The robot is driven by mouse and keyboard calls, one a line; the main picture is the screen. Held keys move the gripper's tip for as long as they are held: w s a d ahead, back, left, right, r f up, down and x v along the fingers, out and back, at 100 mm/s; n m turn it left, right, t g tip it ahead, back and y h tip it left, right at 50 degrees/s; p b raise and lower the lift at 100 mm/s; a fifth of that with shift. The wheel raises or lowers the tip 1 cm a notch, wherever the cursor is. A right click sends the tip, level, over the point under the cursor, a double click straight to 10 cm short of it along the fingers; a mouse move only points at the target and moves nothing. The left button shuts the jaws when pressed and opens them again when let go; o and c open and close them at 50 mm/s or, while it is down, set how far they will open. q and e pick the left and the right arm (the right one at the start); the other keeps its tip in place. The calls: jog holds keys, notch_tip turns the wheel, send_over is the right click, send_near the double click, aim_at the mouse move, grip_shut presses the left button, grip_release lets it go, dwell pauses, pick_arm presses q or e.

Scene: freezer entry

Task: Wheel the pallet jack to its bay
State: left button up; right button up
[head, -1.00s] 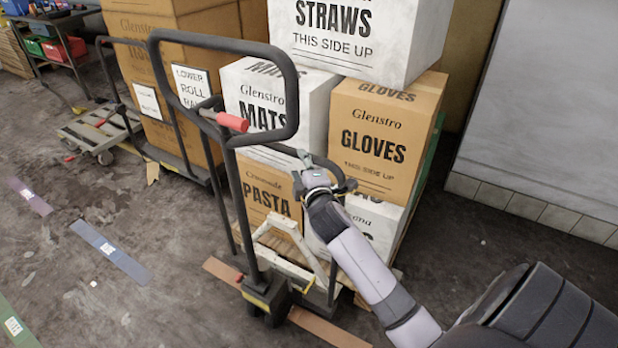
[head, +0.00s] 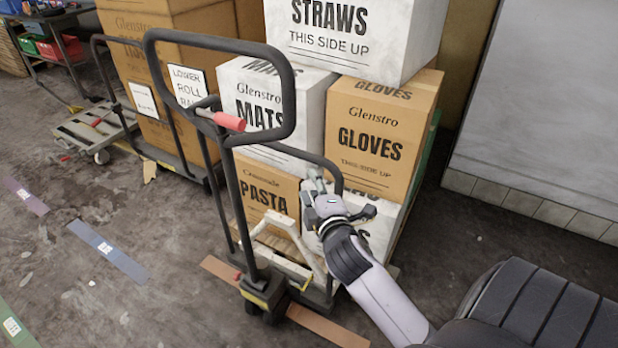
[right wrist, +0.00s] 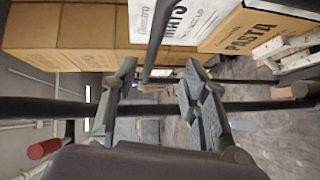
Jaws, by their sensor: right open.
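The pallet jack (head: 225,165) stands in front of a stack of boxes in the head view. It has a tall black loop handle, a red grip (head: 229,121) and a dark base with a yellow label. My right gripper (head: 336,194) is open, right of the jack's handle and in front of the boxes. In the right wrist view its two spread fingers (right wrist: 158,92) have a dark bar (right wrist: 40,106) crossing behind or between them; I cannot tell which. No grasp shows. My left gripper is out of view. I cannot tell which place is the bay.
Boxes marked mats, gloves (head: 371,145), pasta and straws (head: 350,30) are stacked behind the jack. A loaded trolley and a low flat cart (head: 95,130) stand left. Brown (head: 325,327), blue (head: 108,250), purple and green strips mark the floor. The left foreground is open floor.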

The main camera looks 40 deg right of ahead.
aim_at(305, 159)
jog(key=p+x, duration=0.1)
jog(key=x, duration=0.3)
jog(key=d+p+x, duration=0.1)
jog(key=x, duration=0.4)
jog(key=p+x, duration=0.1)
jog(key=x, duration=0.4)
jog(key=shift+d+r+p, duration=0.15)
jog(key=shift+d+p, duration=0.15)
jog(key=shift+d, duration=0.1)
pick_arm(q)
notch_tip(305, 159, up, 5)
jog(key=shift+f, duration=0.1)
pick_arm(e)
jog(key=shift+c, duration=0.5)
grip_shut()
jog(key=shift+s+a, duration=0.1)
